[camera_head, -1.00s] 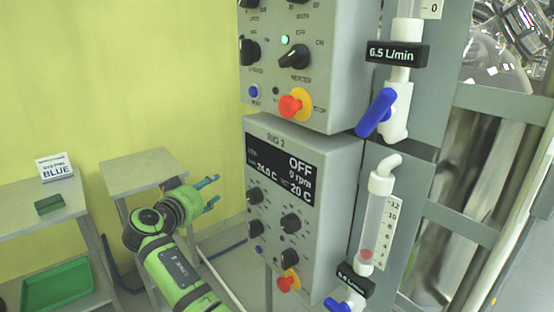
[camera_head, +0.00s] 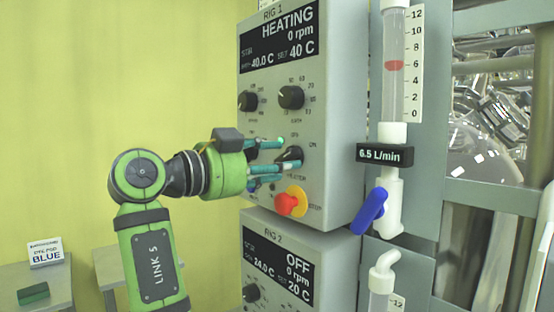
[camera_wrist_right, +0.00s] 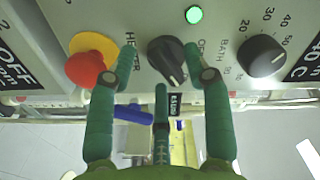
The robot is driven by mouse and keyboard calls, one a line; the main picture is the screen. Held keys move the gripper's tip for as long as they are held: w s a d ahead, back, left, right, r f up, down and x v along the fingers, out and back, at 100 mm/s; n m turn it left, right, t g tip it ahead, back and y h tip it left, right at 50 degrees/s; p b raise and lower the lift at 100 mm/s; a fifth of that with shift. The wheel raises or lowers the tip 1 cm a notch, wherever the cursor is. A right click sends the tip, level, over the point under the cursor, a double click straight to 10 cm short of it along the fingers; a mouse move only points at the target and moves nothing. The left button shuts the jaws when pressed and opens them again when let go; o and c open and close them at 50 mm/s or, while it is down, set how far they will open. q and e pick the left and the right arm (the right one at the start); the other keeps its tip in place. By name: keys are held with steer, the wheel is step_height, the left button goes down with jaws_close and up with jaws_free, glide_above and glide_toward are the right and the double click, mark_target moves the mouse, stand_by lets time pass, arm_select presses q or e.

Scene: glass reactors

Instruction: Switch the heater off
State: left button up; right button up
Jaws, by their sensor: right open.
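The heater knob (camera_head: 289,156) is a black pointer knob on the grey RIG 1 panel, partly covered by my fingers. In the right wrist view the knob (camera_wrist_right: 168,60) points toward the bottom, away from the OFF mark. The RIG 1 display (camera_head: 281,41) reads HEATING, 0 rpm, 40.0 C, set 40 C. A green lamp (camera_wrist_right: 194,14) beside the knob is lit. My right gripper (camera_head: 282,152) is open, its teal fingers at the panel around the knob; in the wrist view its fingertips (camera_wrist_right: 160,62) lie on both sides of it. Contact is unclear. My left gripper is out of view.
A red stop button (camera_head: 288,204) on a yellow ring sits just below the fingers. The bath knob (camera_wrist_right: 265,55) is close on the other side. A flow tube with a blue valve (camera_head: 371,211) stands right of the panel. RIG 2 (camera_head: 279,261) is below and reads OFF.

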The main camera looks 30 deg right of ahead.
steer(key=shift+w+d, duration=0.1)
steer(key=shift+d, duration=0.2)
jaws_close()
steer(key=shift+n, duration=0.3)
steer(key=n, duration=0.3)
steer(key=n+p, duration=0.1)
steer(key=n, duration=0.7)
steer(key=shift+s+r, duration=0.1)
steer(key=shift+s, duration=0.25)
steer(key=shift+n, duration=0.4)
